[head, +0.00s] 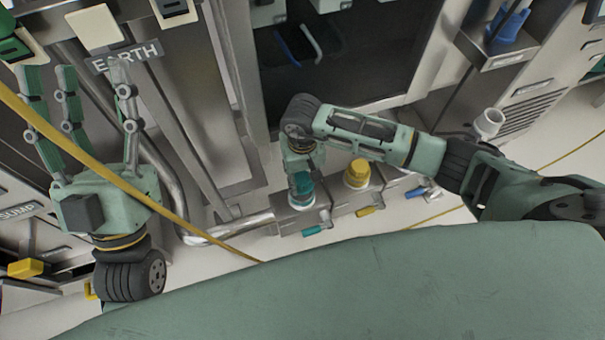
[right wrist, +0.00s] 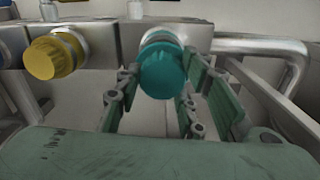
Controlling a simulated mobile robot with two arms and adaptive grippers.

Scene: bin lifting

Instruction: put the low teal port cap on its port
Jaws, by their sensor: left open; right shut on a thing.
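The low teal port cap (head: 299,184) is a ribbed round cap at the left end of the grey port block (head: 343,205) in the head view. In the right wrist view the cap (right wrist: 166,70) is between the fingers of my right gripper (right wrist: 160,90), in front of a lighter collar at the pipe block. I cannot tell whether the cap is fully seated or slightly apart. In the head view my right gripper (head: 303,160) is above the cap, its fingers mostly hidden. My left gripper (head: 82,85) is open and empty, fingers up, at the far left.
A yellow cap (head: 357,173) sits beside the teal one; it shows in the right wrist view (right wrist: 50,60). A teal lever (head: 312,230) and a yellow lever (head: 366,211) stick out in front. A steel pipe (head: 235,228) bends left of the block. A yellow cable (head: 130,190) crosses the left gripper.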

